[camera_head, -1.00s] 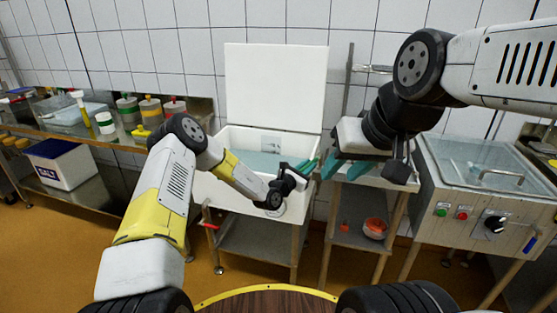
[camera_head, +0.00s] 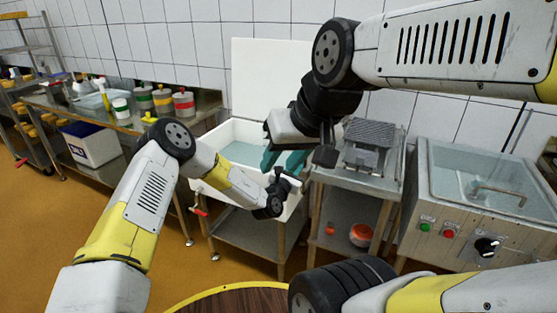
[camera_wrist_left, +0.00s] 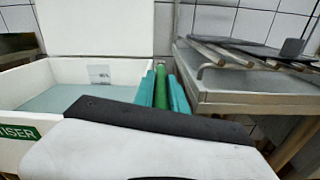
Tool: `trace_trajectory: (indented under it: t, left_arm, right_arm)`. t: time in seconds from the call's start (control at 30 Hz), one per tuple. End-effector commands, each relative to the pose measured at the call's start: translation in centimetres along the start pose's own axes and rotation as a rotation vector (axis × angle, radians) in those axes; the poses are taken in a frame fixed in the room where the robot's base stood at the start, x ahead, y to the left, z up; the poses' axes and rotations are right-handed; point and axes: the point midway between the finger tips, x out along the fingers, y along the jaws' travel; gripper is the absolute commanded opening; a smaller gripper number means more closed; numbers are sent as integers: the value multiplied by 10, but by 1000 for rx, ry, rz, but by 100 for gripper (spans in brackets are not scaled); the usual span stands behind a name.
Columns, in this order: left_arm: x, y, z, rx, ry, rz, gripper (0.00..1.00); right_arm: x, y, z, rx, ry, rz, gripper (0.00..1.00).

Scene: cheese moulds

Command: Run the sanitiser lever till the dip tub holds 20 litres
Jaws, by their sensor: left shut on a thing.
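The white dip tub (camera_head: 215,143) stands against the wall with its lid up and pale blue-green liquid inside. In the left wrist view the tub (camera_wrist_left: 20,85) has a green label ending in "ISER" and a small marked plate (camera_wrist_left: 99,74) on its inner wall; its marks are too small to read. A green lever (camera_wrist_left: 160,88) stands between the teal fingers of my left gripper (camera_wrist_left: 161,98), which is shut on it. In the head view the left fingertips are hidden behind my right gripper (camera_head: 283,160), which is open and empty in front of the tub's right side.
A steel stand (camera_head: 340,181) with a grey rack (camera_head: 370,140) is right of the tub. Further right is a glass-lidded vat (camera_head: 480,205) with buttons and a knob. A shelf bench (camera_head: 130,118) with several jars is left. A red handle (camera_head: 200,212) juts below the tub.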

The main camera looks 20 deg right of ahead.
Motion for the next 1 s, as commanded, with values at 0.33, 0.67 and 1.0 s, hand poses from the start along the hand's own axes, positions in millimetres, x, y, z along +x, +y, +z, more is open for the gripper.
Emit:
trace_trajectory:
  t: [0.33,0.67,1.0]
  left_arm:
    - [0,-1,0,-2,1,0,32]
    - [0,0,0,-1,0,0,38]
    - [-47,0,0,-1,3,-2,38]
  right_arm:
    - [0,0,0,0,0,0,38]
    - [0,0,0,0,0,0,38]
    - [0,0,0,0,0,0,38]
